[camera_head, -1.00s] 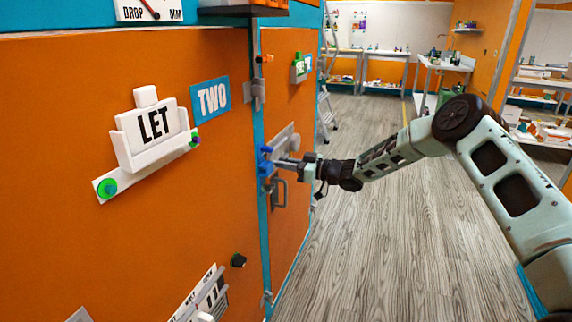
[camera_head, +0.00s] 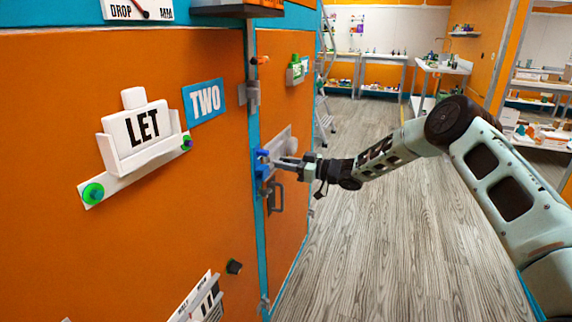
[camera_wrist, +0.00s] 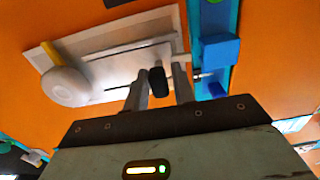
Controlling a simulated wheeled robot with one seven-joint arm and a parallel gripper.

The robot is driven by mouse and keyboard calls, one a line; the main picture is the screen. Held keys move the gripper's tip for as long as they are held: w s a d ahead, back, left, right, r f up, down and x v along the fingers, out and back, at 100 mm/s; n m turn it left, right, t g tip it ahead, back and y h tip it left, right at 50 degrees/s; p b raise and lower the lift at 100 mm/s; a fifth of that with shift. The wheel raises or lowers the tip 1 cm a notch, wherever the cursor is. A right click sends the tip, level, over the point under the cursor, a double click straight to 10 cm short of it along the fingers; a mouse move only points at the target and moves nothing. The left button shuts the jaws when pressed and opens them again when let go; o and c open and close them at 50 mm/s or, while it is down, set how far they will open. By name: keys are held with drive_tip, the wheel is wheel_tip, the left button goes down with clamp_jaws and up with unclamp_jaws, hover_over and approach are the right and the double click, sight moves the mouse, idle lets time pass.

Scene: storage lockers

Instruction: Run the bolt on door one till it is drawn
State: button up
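The bolt sits on a pale plate (camera_wrist: 125,50) on the far orange door (camera_head: 285,110), whose label is partly unreadable. A black knob (camera_wrist: 157,80) stands up at the bolt, and a blue catch (camera_wrist: 218,52) is at the right; the blue catch also shows in the head view (camera_head: 262,164). The thin rod (camera_wrist: 181,58) reaches toward the catch. My gripper (camera_wrist: 161,86) has its two fingers on either side of the black knob, with a small gap visible on the right. In the head view my gripper (camera_head: 287,164) is at the bolt plate.
A round white knob (camera_wrist: 68,87) is on the plate's left end. A grey handle (camera_head: 276,197) is below the bolt. The near door (camera_head: 120,240) carries a TWO sign (camera_head: 204,101) and a LET block (camera_head: 141,130). The wooden floor (camera_head: 380,240) is clear to the right.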

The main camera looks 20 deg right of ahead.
drive_tip(key=v, duration=1.7)
drive_tip(key=shift+s+d, duration=0.15)
